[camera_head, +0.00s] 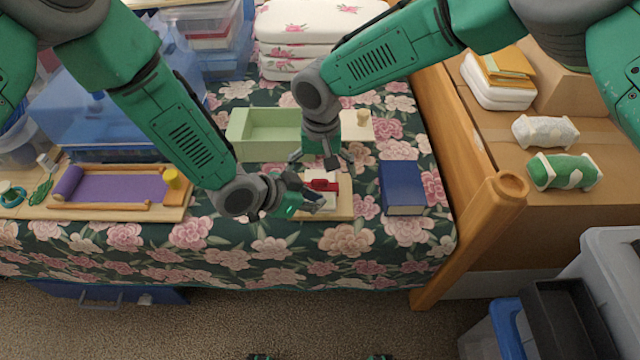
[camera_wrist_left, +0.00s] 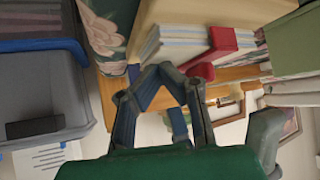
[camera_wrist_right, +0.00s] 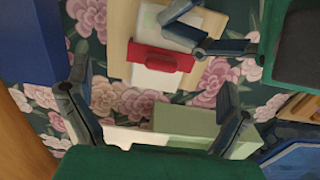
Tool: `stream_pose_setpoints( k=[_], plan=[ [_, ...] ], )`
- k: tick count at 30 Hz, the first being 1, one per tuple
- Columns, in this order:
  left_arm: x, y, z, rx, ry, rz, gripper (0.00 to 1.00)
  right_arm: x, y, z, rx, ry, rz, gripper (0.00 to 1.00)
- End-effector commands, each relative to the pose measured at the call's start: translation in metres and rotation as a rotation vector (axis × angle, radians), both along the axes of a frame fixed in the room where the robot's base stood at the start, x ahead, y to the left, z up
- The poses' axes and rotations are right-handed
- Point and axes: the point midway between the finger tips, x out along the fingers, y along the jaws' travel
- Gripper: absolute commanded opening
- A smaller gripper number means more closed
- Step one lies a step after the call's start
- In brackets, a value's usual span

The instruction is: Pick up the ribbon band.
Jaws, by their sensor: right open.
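A red band (camera_head: 322,185) lies across a pale stack of paper or cards on a small wooden board on the bed. It also shows in the left wrist view (camera_wrist_left: 228,42) and the right wrist view (camera_wrist_right: 163,59). My left gripper (camera_head: 314,206) is low beside the stack, its fingers partly spread; the left wrist view (camera_wrist_left: 172,75) shows the red band just beyond the fingertips. Whether it touches the stack is unclear. My right gripper (camera_head: 322,160) is open and empty, pointing down just behind the band; the right wrist view (camera_wrist_right: 152,82) shows the band between and beyond its fingers.
A blue book (camera_head: 402,188) lies right of the board. A green open box (camera_head: 265,150) stands behind. A tray with a purple roll (camera_head: 122,188) is at the left. The wooden bed rail (camera_head: 445,120) bounds the right side. The flowered front of the bed is clear.

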Motion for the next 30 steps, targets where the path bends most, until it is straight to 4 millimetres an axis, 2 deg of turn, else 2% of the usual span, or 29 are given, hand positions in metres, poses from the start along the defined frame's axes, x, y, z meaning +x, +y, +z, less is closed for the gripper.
stream_pose_setpoints(
  k=[10,19,20,21,23,24,30],
  plan=[
    [-0.003,0.001,-0.004,0.006,0.009,-0.002,0.00,-0.001,0.002,-0.046,0.002,0.002,-0.001,0.98],
    [-0.003,0.001,-0.004,0.006,0.009,-0.002,0.00,-0.001,0.002,-0.053,0.001,0.000,0.000,0.98],
    [-0.003,0.001,-0.004,0.006,0.009,-0.002,0.00,-0.001,0.002,-0.052,0.001,0.000,0.000,0.95],
    [-0.003,0.001,-0.004,0.006,0.009,-0.002,0.00,-0.001,0.002,-0.052,0.001,0.000,0.000,0.81],
    [-0.003,0.001,-0.004,0.006,0.009,-0.002,0.00,-0.001,0.002,-0.052,0.001,0.000,0.000,0.60],
    [-0.003,0.001,-0.004,0.006,0.008,-0.002,0.00,-0.001,0.002,-0.052,0.001,0.000,0.000,0.52],
    [-0.003,0.001,-0.004,0.006,0.008,-0.002,0.00,0.000,0.002,-0.052,0.001,0.000,0.000,0.52]
  ],
)
